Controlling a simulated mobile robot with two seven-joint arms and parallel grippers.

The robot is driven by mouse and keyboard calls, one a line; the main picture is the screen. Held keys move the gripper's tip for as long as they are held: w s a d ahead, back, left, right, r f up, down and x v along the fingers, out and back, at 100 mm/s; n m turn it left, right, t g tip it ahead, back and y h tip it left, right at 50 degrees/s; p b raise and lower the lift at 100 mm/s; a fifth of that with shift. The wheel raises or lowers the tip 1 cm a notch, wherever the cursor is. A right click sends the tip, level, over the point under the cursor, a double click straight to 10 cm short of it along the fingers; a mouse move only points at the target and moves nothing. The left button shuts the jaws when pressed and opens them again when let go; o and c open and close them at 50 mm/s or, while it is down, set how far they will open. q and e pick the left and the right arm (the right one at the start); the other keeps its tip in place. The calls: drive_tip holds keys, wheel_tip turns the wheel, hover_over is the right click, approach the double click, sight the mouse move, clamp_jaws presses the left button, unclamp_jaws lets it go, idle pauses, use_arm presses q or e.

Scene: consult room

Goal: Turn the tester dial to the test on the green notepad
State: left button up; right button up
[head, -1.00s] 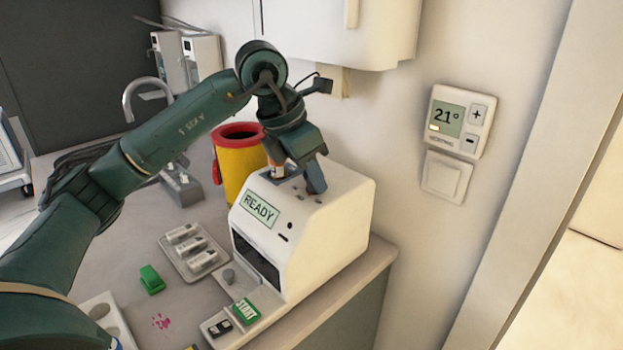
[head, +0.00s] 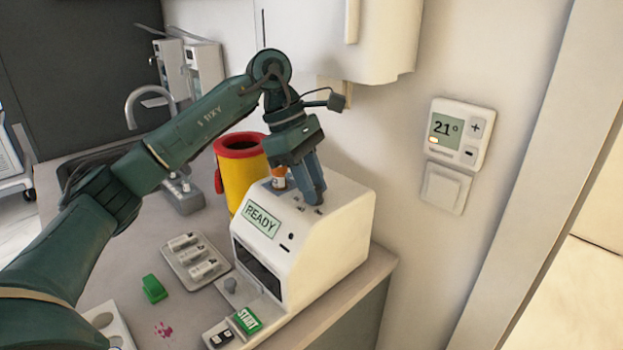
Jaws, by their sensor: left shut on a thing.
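The white tester (head: 330,245) stands on the counter against the wall, its screen reading READY. My left gripper (head: 310,194) comes down onto the tester's top, its fingers shut at the place with small dark marks around it. The dial is hidden between the fingers, so I cannot read its setting. A white and orange vial (head: 279,178) stands in the top just behind the fingers. I cannot make out a green notepad. My right gripper is not in view.
A tray of small white packs (head: 190,258) lies left of the tester, with a small green object (head: 153,289) nearby. A yellow bin with a red rim (head: 240,180) stands behind. A sink tap (head: 140,100) is further back. A thermostat (head: 458,135) hangs on the wall.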

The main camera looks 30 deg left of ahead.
use_arm(q)
drive_tip(key=m, duration=0.2)
drive_tip(key=m+g, duration=0.1)
drive_tip(key=m, duration=0.1)
drive_tip(key=shift+w+g+p, duration=0.15)
drive_tip(key=shift+g+p, duration=0.15)
idle(0.5)
drive_tip(key=o, duration=1)
drive_tip(key=shift+w+a+r, duration=0.1)
drive_tip(key=shift+a+r, duration=0.05)
drive_tip(key=shift+r, duration=0.35)
drive_tip(key=v, duration=0.2)
drive_tip(key=a+v, duration=0.1)
drive_tip(key=v, duration=0.1)
drive_tip(key=shift+w, duration=0.25)
drive_tip(key=w+a, duration=0.1)
drive_tip(key=a, duration=0.1)
drive_tip(key=w+a, duration=0.1)
drive_tip(key=a, duration=0.2)
drive_tip(key=w+a+p, duration=0.1)
drive_tip(key=a, duration=0.2)
drive_tip(key=shift+a, duration=0.15)
drive_tip(key=shift+w+a, duration=0.3)
drive_tip(key=shift+a, duration=0.6)
